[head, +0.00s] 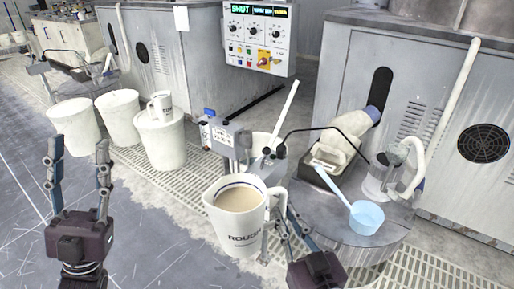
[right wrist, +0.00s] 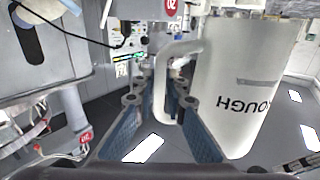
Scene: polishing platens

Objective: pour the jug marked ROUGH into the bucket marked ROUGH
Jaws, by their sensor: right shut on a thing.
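The white jug marked ROUGH (head: 232,242) is upright at the front middle of the head view, filled near the top with a beige liquid. My right gripper (head: 278,218) is shut on its handle. In the right wrist view the jug (right wrist: 240,80) appears with its lettering upside down, and the handle (right wrist: 163,95) lies between the fingers. My left gripper (head: 78,148) is open and empty over the floor at the left. Several white buckets stand behind: left (head: 73,128), middle (head: 118,118) and right (head: 160,142). I can read no marking on them.
A second white jug (head: 160,103) stands on the right bucket. A round grey platen table (head: 345,228) at the right carries a blue ladle (head: 366,216) and a bottle-like container (head: 335,145). Grey machine cabinets (head: 200,75) line the back. The left floor is clear.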

